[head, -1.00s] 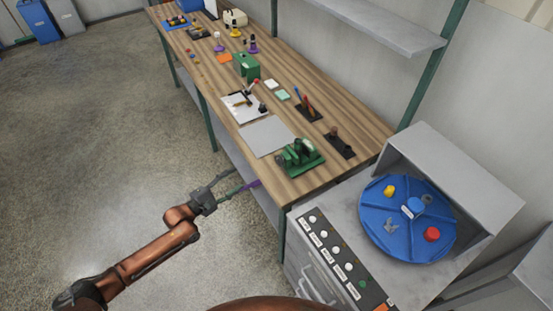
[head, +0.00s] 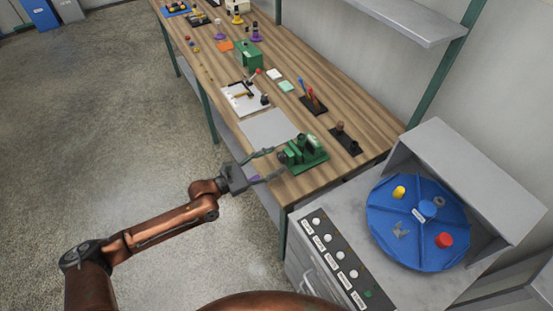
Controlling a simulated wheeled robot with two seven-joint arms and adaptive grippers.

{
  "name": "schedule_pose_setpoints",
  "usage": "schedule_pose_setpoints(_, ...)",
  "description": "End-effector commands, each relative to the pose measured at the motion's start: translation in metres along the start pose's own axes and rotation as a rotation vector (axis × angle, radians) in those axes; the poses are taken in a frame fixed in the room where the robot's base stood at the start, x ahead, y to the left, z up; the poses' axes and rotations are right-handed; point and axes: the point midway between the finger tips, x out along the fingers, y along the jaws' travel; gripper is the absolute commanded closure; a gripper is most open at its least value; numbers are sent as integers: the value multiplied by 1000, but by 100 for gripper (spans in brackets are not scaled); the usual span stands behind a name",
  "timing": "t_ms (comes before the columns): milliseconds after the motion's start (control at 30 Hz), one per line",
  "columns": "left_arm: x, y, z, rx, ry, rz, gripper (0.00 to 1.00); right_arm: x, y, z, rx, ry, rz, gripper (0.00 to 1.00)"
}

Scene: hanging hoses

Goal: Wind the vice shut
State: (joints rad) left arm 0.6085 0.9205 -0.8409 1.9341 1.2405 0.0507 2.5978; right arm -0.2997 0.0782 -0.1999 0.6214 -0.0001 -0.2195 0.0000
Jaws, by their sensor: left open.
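A green vice (head: 303,152) stands on the near right end of the wooden workbench (head: 302,184). Its handle and the gap between its jaws are too small to make out. My left gripper (head: 276,163) is open at the bench's front edge, just left of the vice. Its two fingers are spread, one towards the near side of the vice and one lower. I cannot tell whether either finger touches the vice. My right gripper is not in view.
A grey machine with a blue turntable (head: 418,222) and a row of knobs stands to the right of the bench. A grey mat (head: 268,130) lies behind the vice, and a dark holder (head: 346,141) to its right. Floor at left is clear.

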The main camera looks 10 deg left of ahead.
Motion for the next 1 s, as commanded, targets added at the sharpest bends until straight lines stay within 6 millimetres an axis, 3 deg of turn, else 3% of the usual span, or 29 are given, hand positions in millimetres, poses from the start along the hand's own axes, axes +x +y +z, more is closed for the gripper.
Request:
schedule_pose_setpoints(200, 15, 0, -1, 0, 1, -1, 50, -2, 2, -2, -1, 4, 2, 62)
schedule_pose_setpoints(467, 15, 0, -1, 1, 1, -1, 50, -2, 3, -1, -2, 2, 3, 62)
schedule_pose_setpoints(1000, 15, 0, -1, 1, 1, -1, 87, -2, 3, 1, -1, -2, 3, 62)
